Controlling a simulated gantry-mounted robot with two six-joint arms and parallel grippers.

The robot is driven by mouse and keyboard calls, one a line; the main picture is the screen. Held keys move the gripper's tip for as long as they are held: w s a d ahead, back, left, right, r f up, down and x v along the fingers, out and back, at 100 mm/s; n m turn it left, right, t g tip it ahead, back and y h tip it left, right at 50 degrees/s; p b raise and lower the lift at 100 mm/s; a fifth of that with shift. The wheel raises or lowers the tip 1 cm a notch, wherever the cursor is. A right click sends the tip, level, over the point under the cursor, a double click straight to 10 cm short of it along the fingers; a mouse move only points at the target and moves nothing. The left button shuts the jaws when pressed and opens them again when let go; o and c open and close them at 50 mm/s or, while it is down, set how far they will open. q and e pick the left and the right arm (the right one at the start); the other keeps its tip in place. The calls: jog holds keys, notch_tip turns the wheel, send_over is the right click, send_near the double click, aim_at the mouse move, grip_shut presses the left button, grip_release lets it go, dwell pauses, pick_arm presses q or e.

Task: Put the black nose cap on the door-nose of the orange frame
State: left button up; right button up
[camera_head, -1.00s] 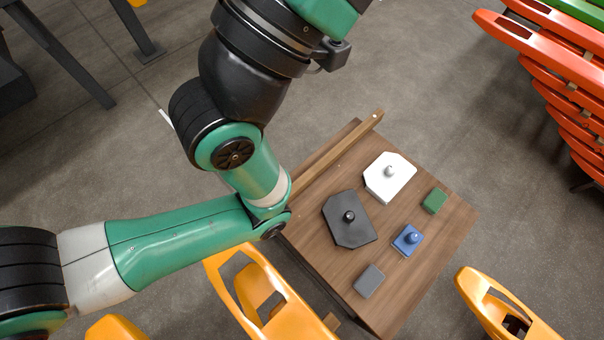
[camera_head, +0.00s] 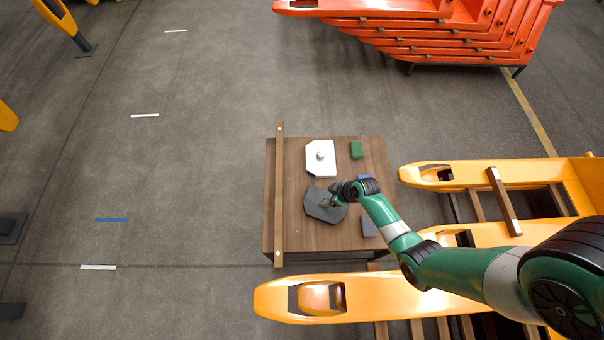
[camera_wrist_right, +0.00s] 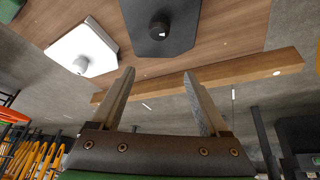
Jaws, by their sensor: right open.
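The black nose cap (camera_head: 312,206) is a dark flat plate with cut corners and a small knob, lying on the wooden table. In the right wrist view the cap (camera_wrist_right: 178,42) lies flat beyond the fingertips, with its knob upward. My right gripper (camera_head: 333,202) is at the cap in the head view, partly covering it. In the wrist view my right gripper (camera_wrist_right: 158,71) is open, with nothing between its fingers. An orange frame (camera_head: 272,300) has a rounded nose with an opening near the table's front edge. My left gripper is not in view.
The wooden table (camera_head: 287,230) also bears a white plate (camera_head: 314,166) with a knob, a green block (camera_head: 357,150), a grey block (camera_head: 368,225) and a mostly hidden blue piece. A wooden bar (camera_head: 279,190) runs along its left edge. Red frames (camera_head: 440,45) are stacked behind.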

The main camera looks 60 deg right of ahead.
pick_arm(q)
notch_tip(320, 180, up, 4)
jog(key=p, duration=0.3)
pick_arm(e)
jog(key=s+r+m, duration=0.1)
jog(key=s+r, duration=0.1)
jog(key=s, duration=0.3)
jog(key=shift+g, duration=0.4)
jog(key=b+x, duration=0.1)
jog(key=x, duration=0.1)
jog(key=b+x, duration=0.4)
jog(key=shift+s+d, duration=0.25)
jog(key=shift+s, duration=0.1)
jog(key=shift+w+f+b, duration=0.4)
jog(key=shift+f, duration=0.05)
jog(key=b+x, duration=0.4)
jog(key=x, duration=0.1)
jog(key=shift+w+d, duration=0.15)
jog(key=shift+w, duration=0.05)
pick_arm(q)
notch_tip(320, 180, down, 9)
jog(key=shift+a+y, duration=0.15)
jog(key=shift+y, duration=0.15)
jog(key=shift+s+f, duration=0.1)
pick_arm(e)
grip_shut()
